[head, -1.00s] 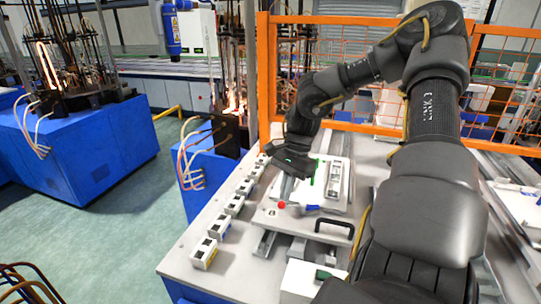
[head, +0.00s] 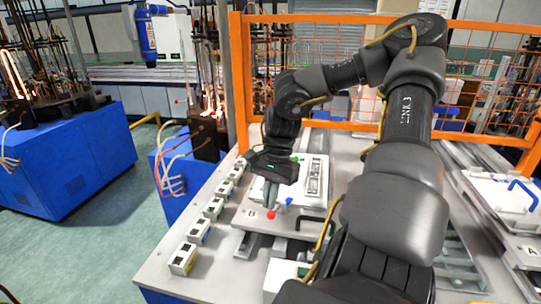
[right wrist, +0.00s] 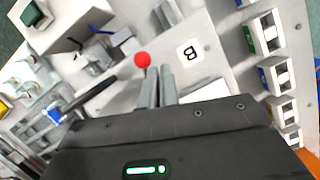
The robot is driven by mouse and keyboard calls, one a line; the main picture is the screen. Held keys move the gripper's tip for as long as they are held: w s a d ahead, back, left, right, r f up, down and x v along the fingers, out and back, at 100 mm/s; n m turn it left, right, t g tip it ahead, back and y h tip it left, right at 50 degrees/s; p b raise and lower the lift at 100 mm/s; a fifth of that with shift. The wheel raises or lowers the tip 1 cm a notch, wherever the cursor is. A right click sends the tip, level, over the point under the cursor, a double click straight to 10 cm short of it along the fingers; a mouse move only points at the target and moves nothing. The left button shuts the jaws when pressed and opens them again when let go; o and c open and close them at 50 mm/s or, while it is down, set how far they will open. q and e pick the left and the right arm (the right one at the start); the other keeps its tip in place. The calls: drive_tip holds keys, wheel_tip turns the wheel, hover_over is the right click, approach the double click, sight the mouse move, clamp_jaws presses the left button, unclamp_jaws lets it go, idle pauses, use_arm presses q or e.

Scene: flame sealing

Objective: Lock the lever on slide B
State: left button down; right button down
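Slide B, a pale plate (head: 240,218) marked with a B label (right wrist: 190,52), lies on the table below my right gripper. A red ball knob (head: 270,214) of the lever stands near the label; it also shows in the right wrist view (right wrist: 142,59). My right gripper (head: 270,203) points down with its fingers close together, their tips right at the knob; it also shows in the right wrist view (right wrist: 157,72). Whether the tips touch the knob is unclear. A blue part (head: 288,201) sits just right of the knob. My left gripper is not in view.
A row of white blocks (head: 198,230) lines the left table edge. Another white slide with a blue handle (head: 522,192) lies at the right. An orange fence (head: 330,125) stands behind the table.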

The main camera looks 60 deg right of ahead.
drive_tip(key=shift+a, duration=0.7)
drive_tip(key=shift+a+n, duration=0.15)
drive_tip(key=shift+n, duration=0.25)
drive_tip(key=shift+s+r, duration=0.1)
drive_tip(key=shift+s, duration=0.05)
drive_tip(key=shift+s+d+n, duration=0.3)
drive_tip(key=shift+n, duration=0.1)
drive_tip(key=shift+w+a, duration=0.1)
drive_tip(key=shift+a, duration=0.05)
